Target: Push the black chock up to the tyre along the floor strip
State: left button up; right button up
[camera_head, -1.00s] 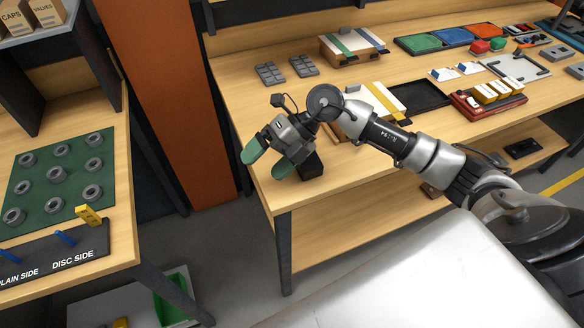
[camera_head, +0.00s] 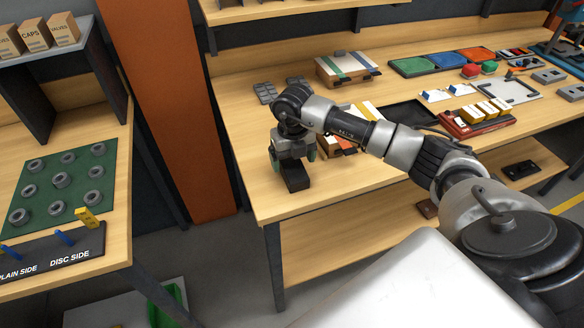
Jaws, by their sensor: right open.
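A black block (camera_head: 296,181) sits on the wooden bench top near its front left corner. It may be the black chock; its far part is hidden behind my right gripper. My right gripper (camera_head: 293,158) points down over the block's far end, open, with one green fingertip to the left and one to the right. I cannot tell whether the fingers touch the block. I can make out no tyre and no floor strip. My left gripper is not in view.
A striped board stack (camera_head: 345,68), grey moulds (camera_head: 265,92), a black tray (camera_head: 407,113) and a red holder (camera_head: 478,122) stand on the bench (camera_head: 232,90). A left bench (camera_head: 120,205) holds grey rings on a green mat (camera_head: 40,205). The bench's front left corner is bare.

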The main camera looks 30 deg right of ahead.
aim_at(292, 163)
jog(key=shift+w+f+p, duration=0.1)
jog(key=shift+f+p, duration=0.35)
jog(key=shift+f, duration=1.55)
jog(key=c, duration=1.2)
jog(key=shift+r, duration=0.2)
